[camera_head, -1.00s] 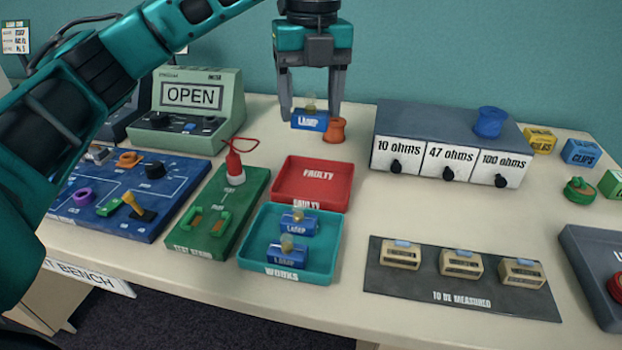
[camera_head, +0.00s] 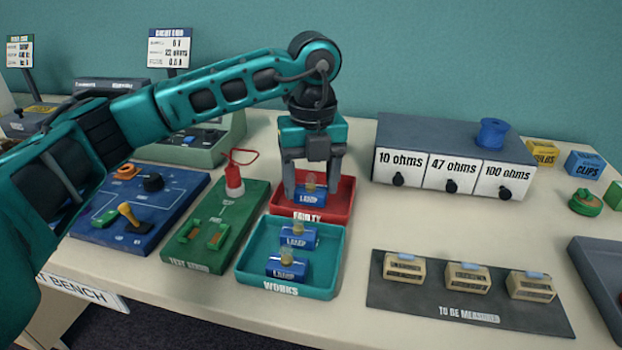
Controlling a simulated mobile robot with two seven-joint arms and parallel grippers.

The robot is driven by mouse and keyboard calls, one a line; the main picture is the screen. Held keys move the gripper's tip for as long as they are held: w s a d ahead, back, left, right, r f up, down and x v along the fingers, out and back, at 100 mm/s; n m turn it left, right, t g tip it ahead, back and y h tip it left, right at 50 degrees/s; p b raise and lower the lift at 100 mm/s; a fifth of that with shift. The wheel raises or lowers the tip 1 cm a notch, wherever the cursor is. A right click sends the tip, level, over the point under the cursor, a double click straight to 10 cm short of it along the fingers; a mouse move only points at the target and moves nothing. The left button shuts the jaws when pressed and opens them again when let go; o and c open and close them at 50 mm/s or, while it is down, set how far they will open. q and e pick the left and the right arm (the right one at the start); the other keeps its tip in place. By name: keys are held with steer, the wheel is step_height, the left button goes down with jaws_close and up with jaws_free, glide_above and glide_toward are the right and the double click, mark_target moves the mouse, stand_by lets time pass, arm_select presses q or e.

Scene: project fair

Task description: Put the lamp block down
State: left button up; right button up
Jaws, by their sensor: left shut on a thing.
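My left gripper (camera_head: 312,190) is shut on a blue lamp block (camera_head: 309,196) with a small bulb on top. The gripper and block are at the red FAULTY tray (camera_head: 344,207), within its outline. I cannot tell whether the block touches the tray floor. Two more lamp blocks, a rear one (camera_head: 298,238) and a front one (camera_head: 286,267), sit upright in the teal WORKS tray (camera_head: 338,262) just in front. My right gripper is not in view.
Left of the trays are the green test board (camera_head: 195,257) with a red plug (camera_head: 234,185), and a blue circuit board (camera_head: 105,232). A drawer unit (camera_head: 450,140) stands at back right. A dark mat (camera_head: 400,295) holds tan parts. Table between is clear.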

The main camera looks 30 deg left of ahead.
mark_target(312, 173)
arm_select(q)
steer(key=shift+f+b, duration=0.4)
steer(key=shift+f, duration=0.15)
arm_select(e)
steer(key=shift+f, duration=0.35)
arm_select(q)
steer(key=o, duration=1.2)
steer(key=shift+c, duration=0.2)
steer(key=shift+r+p, duration=0.4)
steer(key=shift+r, duration=0.1)
step_height(312, 173, up, 11)
steer(key=shift+w+d+r+p, duration=0.1)
steer(key=shift+p, duration=0.85)
steer(key=shift+r, duration=0.5)
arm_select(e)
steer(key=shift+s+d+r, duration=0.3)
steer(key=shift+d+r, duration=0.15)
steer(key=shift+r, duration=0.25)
